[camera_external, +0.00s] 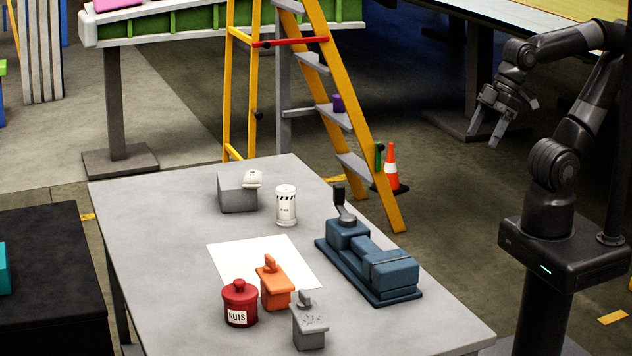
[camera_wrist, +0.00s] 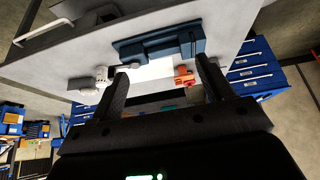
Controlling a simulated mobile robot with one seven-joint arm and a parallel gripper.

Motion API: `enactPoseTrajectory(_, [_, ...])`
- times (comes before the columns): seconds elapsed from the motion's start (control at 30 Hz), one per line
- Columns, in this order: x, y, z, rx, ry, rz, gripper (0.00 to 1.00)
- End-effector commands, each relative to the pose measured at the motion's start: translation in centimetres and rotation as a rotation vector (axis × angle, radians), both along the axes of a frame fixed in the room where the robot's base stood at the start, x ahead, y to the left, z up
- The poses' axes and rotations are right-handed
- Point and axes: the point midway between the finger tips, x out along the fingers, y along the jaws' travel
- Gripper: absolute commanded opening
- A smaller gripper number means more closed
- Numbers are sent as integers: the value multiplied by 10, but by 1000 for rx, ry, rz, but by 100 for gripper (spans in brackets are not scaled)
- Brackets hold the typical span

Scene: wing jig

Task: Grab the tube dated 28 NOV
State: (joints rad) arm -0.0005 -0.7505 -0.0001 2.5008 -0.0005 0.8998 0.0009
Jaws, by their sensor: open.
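No tube with a readable 28 NOV date shows in either view. A small white item (camera_external: 252,179) with a dark mark lies on a grey block (camera_external: 237,194) at the back of the table; its print is too small to read. A white cylinder (camera_external: 286,206) with a striped band and small label stands beside it, also unreadable; it also shows in the wrist view (camera_wrist: 102,75). My gripper (camera_external: 483,141) is open and empty, raised in the air to the right of the table. Its two fingers stand apart in the wrist view (camera_wrist: 163,68).
A yellow ladder (camera_external: 347,110) and a cone (camera_external: 390,165) stand behind.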

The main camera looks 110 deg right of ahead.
Motion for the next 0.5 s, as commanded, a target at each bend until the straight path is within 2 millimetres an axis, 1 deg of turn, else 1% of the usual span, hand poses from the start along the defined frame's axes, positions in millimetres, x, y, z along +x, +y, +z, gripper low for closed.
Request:
enactPoseTrajectory(0.03, [0, 0, 0, 0, 0, 0, 69])
enactPoseTrajectory(0.07, [0, 0, 0, 0, 0, 0, 67])
enactPoseTrajectory(0.33, [3, -1, 1, -1, 1, -3, 67])
enactPoseTrajectory(0.43, [14, -5, 5, -4, 7, -12, 67])
enactPoseTrajectory(0.5, [29, -10, 9, -7, 11, -27, 67])
